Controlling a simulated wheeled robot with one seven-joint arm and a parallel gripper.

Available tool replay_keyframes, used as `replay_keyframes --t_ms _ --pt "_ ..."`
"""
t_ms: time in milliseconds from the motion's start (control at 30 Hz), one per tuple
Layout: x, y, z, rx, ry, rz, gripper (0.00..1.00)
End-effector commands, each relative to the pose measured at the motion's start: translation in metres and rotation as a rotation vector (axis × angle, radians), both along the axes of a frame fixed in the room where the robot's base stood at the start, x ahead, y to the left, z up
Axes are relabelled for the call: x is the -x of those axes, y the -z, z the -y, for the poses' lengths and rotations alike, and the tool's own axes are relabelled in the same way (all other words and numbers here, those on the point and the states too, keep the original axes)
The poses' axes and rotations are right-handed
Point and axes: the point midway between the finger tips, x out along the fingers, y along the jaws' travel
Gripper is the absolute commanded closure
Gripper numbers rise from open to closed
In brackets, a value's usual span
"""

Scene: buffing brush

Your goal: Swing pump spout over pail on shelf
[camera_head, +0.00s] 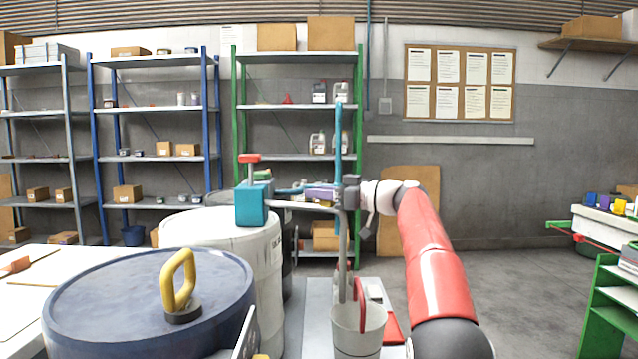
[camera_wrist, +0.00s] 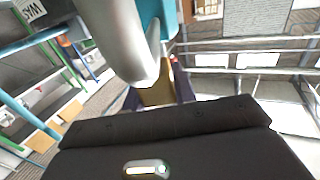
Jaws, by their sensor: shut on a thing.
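The pump has a teal block (camera_head: 252,206) and a red handle (camera_head: 250,158), and stands on a white drum (camera_head: 265,255). Its grey spout (camera_head: 343,245) runs right from the block and bends down. The lower end appears at the mouth of a pale pail (camera_head: 357,335), but I cannot tell its exact depth. The pail stands on a low grey shelf (camera_head: 310,300). My gripper (camera_head: 322,195), reached in from the right by my red arm, is shut on the spout near its bend. The spout (camera_wrist: 120,45) is large and close in the wrist view; the grip is partly hidden.
A dark-lidded drum (camera_head: 150,305) with a yellow handle (camera_head: 180,285) stands front left. A white table (camera_head: 30,300) is at far left. Shelving racks (camera_head: 300,105) line the back wall. A green stand (camera_head: 610,300) is at right. Floor between is clear.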

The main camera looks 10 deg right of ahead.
Motion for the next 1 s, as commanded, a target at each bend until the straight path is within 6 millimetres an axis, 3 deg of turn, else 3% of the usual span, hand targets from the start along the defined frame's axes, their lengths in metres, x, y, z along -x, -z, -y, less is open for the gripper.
replay_keyframes --t_ms 633,667,700,800,1000 --pt "-0.0064 -0.0006 0.0034 0.002 -0.034 0.002 1.00" --pt "-0.0064 -0.0006 0.0034 0.002 -0.034 0.002 0.69" --pt "-0.0063 -0.0006 0.0034 0.002 -0.034 0.002 0.64" --pt "-0.0063 -0.0005 0.0033 0.002 -0.034 0.001 0.51" --pt "-0.0063 -0.0002 0.0033 0.001 -0.035 0.000 0.51"
